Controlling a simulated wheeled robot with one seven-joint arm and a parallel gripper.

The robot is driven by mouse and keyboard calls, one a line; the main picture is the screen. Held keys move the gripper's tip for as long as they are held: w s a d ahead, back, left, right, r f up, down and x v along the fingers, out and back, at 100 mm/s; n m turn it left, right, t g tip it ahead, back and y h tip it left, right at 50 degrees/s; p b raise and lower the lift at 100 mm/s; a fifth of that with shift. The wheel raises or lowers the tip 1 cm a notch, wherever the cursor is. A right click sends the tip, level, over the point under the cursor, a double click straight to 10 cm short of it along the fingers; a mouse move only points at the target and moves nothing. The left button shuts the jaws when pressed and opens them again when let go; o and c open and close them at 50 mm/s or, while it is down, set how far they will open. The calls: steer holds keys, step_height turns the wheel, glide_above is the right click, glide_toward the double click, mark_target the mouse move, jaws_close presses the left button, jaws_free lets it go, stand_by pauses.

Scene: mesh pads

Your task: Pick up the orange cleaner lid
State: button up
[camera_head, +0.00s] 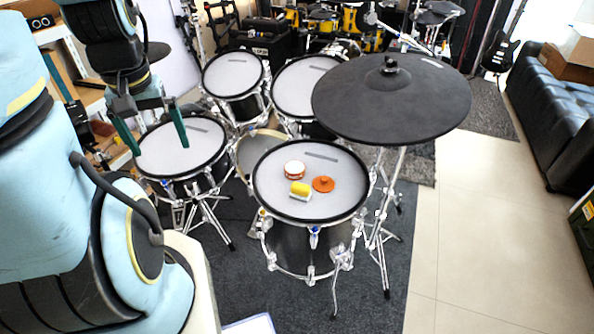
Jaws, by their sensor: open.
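An orange lid (323,184) with a small raised knob lies on the white mesh pad of the nearest drum (337,208), right of the pad's middle. My gripper (158,144) is at the upper left, in front of the left drum pad. Its two green fingers are apart, point downward and hold nothing. The gripper is well to the left of the lid and apart from it.
A yellow and white cylinder (300,190) lies just left of the lid. A small red-rimmed round item (294,170) lies behind them. A large black cymbal (391,103) overhangs the drum's back right. Other drum pads (232,74) stand behind. Open floor (500,230) is at right.

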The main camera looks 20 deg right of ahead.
steer(key=shift+w+f, duration=0.1)
steer(key=shift+c, duration=0.7)
steer(key=w+d+f+m, duration=0.1)
steer(key=d, duration=0.1)
steer(key=w+d+f+m, duration=0.1)
steer(key=w+d, duration=0.1)
steer(key=w+d+f, duration=0.1)
steer(key=d, duration=0.1)
steer(key=shift+w+d+f+m+t, duration=0.25)
steer(key=shift+w+d+m+t, duration=0.05)
steer(key=shift+w+m+t, duration=0.1)
steer(key=c, duration=0.4)
steer(key=m+h+b, duration=0.1)
steer(key=m+h, duration=0.3)
steer(key=m, duration=0.4)
glide_toward(324, 178)
steer(key=shift+x, duration=1.15)
steer(key=shift+p+x, duration=0.95)
steer(key=shift+x, duration=2.15)
